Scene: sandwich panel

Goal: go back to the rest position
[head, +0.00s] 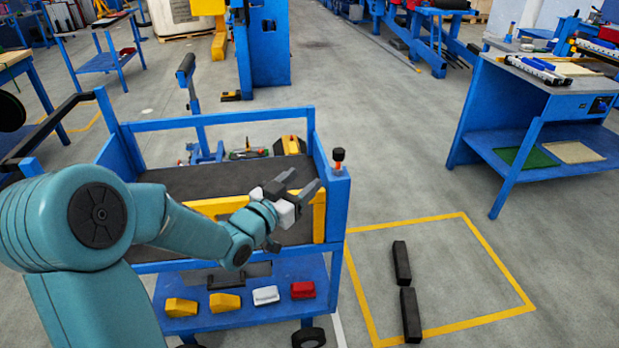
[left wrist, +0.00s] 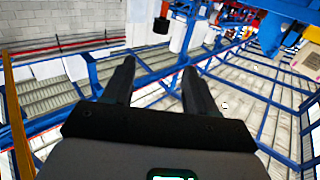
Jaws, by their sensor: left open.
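My left arm is teal and comes in from the left in the head view. Its gripper (head: 303,184) is open with nothing between the fingers, in front of the right end of a blue cart (head: 335,215). In the left wrist view the two dark fingers (left wrist: 160,78) are spread apart and empty. Behind them show a grey wall and the roof beams, so the gripper seems tilted upward. My right gripper is not in view.
The cart's dark top holds a yellow frame (head: 319,217) and small tools. Its lower shelf holds yellow blocks (head: 224,302), a white one (head: 266,295) and a red one (head: 302,290). Two black bars (head: 402,263) lie in a yellow floor square. A blue workbench (head: 520,110) stands right.

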